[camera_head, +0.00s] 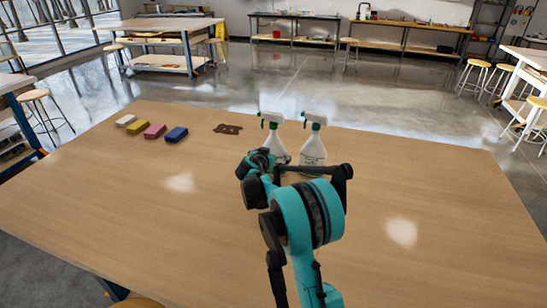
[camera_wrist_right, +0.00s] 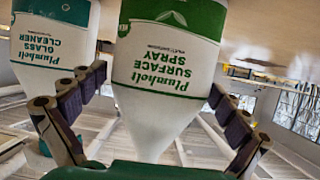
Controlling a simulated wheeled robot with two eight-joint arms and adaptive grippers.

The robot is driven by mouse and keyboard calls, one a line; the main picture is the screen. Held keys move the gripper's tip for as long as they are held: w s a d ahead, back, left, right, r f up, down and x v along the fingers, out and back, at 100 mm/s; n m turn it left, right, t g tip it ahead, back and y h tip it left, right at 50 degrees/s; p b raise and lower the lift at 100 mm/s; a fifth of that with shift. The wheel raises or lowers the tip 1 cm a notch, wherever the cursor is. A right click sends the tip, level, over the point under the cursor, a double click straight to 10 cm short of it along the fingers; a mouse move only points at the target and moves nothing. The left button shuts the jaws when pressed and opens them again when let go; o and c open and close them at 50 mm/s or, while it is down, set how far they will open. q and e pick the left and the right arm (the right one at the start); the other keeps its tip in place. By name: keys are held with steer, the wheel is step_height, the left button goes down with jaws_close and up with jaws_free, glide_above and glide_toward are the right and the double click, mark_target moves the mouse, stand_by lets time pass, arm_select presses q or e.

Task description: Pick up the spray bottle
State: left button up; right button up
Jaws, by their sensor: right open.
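Two white spray bottles stand upright side by side on the wooden table. The left one in the head view, with a green trigger head (camera_head: 271,118), is the Surface Spray bottle (camera_wrist_right: 165,90). The right one, with a teal trigger head (camera_head: 314,120), is the Glass Cleaner bottle (camera_wrist_right: 52,45). My right gripper (camera_head: 262,163) is at the left bottle, whose lower part it partly hides. In the upside-down wrist view its open fingers (camera_wrist_right: 155,85) lie either side of the Surface Spray bottle, with gaps showing. My left gripper is out of view.
The wooden table (camera_head: 120,200) has free room left, right and in front. White, yellow, pink and blue blocks (camera_head: 176,134) lie at its far left. A flat brown piece (camera_head: 228,129) lies left of the bottles. Benches and stools stand farther back.

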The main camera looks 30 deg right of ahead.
steer(key=shift+w+d+f, duration=0.2)
steer(key=shift+w+d, duration=0.05)
steer(key=shift+d, duration=0.05)
steer(key=shift+s+a+r, duration=0.1)
